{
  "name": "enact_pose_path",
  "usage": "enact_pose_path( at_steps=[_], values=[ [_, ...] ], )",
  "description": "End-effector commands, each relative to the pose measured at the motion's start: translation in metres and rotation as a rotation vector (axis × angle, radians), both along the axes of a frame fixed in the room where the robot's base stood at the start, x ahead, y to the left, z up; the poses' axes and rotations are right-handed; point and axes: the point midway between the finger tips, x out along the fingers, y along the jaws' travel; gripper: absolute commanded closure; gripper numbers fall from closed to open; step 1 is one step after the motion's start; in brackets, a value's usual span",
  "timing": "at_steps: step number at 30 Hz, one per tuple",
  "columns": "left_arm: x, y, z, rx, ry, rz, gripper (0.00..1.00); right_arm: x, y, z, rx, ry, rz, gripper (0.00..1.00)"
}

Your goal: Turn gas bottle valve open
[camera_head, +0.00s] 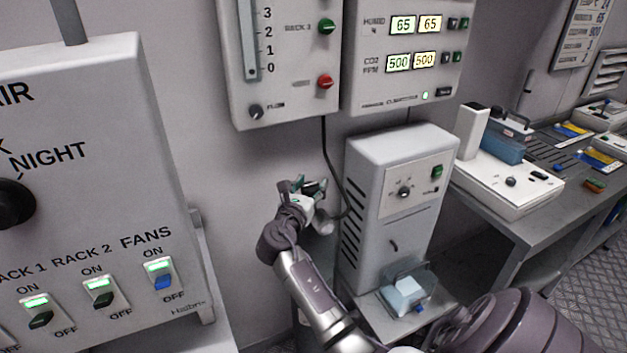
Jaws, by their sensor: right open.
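My right gripper (308,187) is in the middle of the view, in front of the wall and left of the grey machine. Its dark fingers are apart, and I see nothing held between them. A small pale rounded part (323,224) shows just below and right of the gripper, where a black hose (329,150) comes down. It may be the top of the gas bottle. The valve itself I cannot make out; my gripper and forearm hide most of that spot. I cannot tell whether the gripper touches anything. My left gripper is not in view.
A grey machine (395,160) with a knob stands close right of the gripper, a clear tray (408,290) at its foot. Wall panels (290,95) hang above. A large switch panel (90,120) fills the left. A bench (505,215) with equipment stands at right.

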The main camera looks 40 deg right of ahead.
Motion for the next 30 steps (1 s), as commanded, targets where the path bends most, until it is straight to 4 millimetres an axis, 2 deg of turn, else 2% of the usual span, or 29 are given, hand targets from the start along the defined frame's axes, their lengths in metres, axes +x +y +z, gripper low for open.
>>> enact_pose_path(
  at_steps=[5,14,16,23,30],
  values=[
    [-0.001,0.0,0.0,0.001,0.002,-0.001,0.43,0.007,-0.014,0.0,0.0,0.0,-0.001,0.46],
    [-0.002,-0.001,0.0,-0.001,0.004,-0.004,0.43,0.008,-0.017,0.0,0.001,0.0,0.0,0.46],
    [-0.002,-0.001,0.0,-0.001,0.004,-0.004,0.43,0.008,-0.017,0.0,0.001,0.0,0.0,0.53],
    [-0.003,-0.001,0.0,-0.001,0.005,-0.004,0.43,0.008,-0.016,0.0,0.001,0.0,0.0,0.91],
    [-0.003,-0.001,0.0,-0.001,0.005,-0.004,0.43,0.008,-0.016,-0.001,0.001,0.002,0.0,0.94]
  ],
)
